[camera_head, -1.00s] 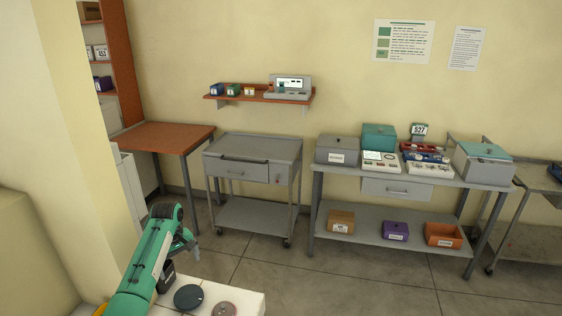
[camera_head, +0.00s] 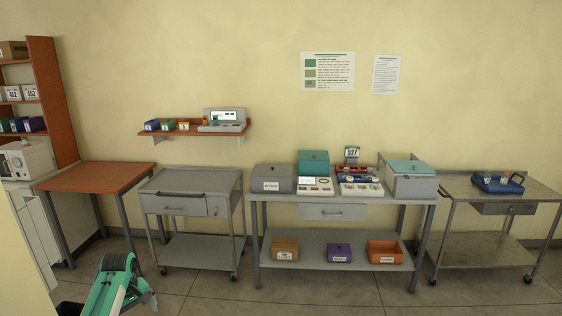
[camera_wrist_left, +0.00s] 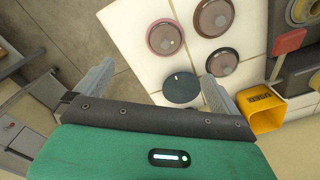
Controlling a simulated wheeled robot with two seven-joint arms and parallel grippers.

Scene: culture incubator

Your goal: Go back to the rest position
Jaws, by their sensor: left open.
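My left gripper (camera_wrist_left: 158,70) is open in the left wrist view, with its two grey fingers wide apart. No object is between the fingers. A dark round disc (camera_wrist_left: 181,87) lies on a white tiled surface (camera_wrist_left: 140,30) beyond the fingertips. In the head view my left arm (camera_head: 115,283) shows low at the left, bent, with a finger partly visible at the bottom. My right gripper is in neither view.
The white surface also bears several pinkish round dishes (camera_wrist_left: 165,37) and a yellow container (camera_wrist_left: 263,113). In the head view a grey drawer cart (camera_head: 180,207), a laden grey table (camera_head: 330,212) and a metal cart (camera_head: 490,251) stand along the wall. Floor before them is clear.

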